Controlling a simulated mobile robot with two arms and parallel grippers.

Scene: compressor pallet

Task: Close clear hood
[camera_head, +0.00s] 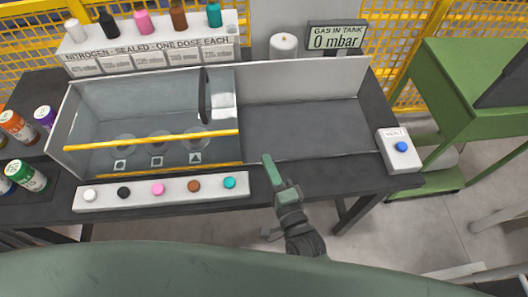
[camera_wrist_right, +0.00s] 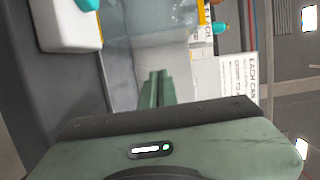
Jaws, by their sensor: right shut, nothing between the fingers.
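The clear hood (camera_head: 150,105) is a see-through panel on the left part of a pale-walled bay on the dark bench. A yellow bar (camera_head: 150,140) runs across its front, and a second yellow strip (camera_head: 130,171) lies lower, just above the bay floor. A dark upright handle-like part (camera_head: 205,95) shows near its right end. I cannot tell how far the hood is open. My right gripper (camera_head: 267,163) is shut and empty, at the bay's front edge, right of the hood and apart from it. It also shows in the right wrist view (camera_wrist_right: 155,78). My left gripper is out of view.
A white strip with several coloured buttons (camera_head: 160,191) lies in front of the bay. Coloured bottles (camera_head: 143,22) stand on the rack behind; cans (camera_head: 18,128) stand at left. A blue-button box (camera_head: 400,150) sits at right. The bay's right part (camera_head: 310,128) is bare.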

